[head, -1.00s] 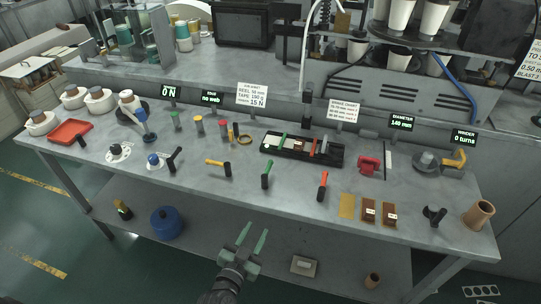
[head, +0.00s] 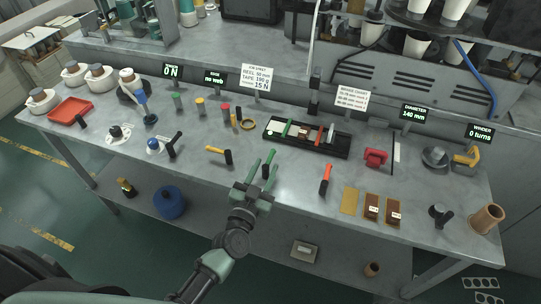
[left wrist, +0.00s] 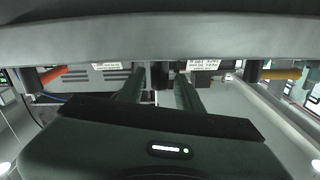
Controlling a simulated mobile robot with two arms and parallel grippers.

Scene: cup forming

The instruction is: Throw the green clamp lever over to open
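The green clamp lever (head: 266,171) stands near the front edge of the bench. Its black part shows between and just beyond my left gripper's fingers; its green handle is hard to separate from the greenish fingers. My left gripper (head: 261,160) is open, with its fingertips pointing at the lever from the front. In the left wrist view a dark upright post (left wrist: 160,75), apparently this lever, stands between the two spread fingers. I cannot tell whether they touch it. My right gripper is out of view.
A yellow-handled lever (head: 216,151) stands to the left and an orange-red one (head: 325,178) to the right. A black tray (head: 338,150) with coloured pieces lies behind. Brown blocks (head: 371,208) lie at the front right. The lower shelf (head: 330,235) runs under the bench.

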